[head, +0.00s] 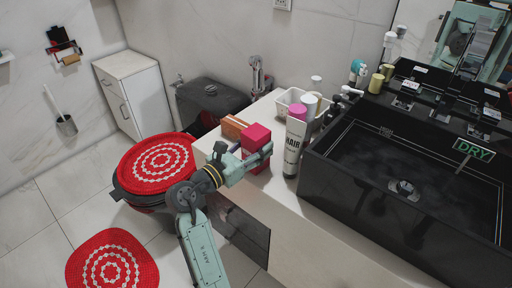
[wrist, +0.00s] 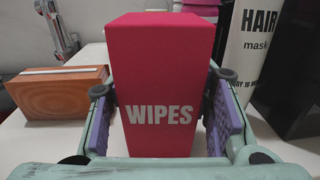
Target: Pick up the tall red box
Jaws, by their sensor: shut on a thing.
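The tall red box (head: 256,138) stands upright at the left end of the white counter. In the wrist view the red box (wrist: 160,75) fills the middle and has "WIPES" in pale letters on its near face. My gripper (head: 257,157) reaches it from the left in the head view. In the wrist view my gripper (wrist: 168,115) has one purple-padded finger on each side of the box and is shut on it. The box's lower part is partly hidden by the gripper. I cannot tell whether its base touches the counter.
An orange-brown box (wrist: 57,92) lies just left of the red box. A white "HAIR mask" tube (head: 294,148) stands close on the right, before the black sink (head: 400,190). A white basket (head: 290,101) is behind. Bare counter (head: 285,191) shows in front.

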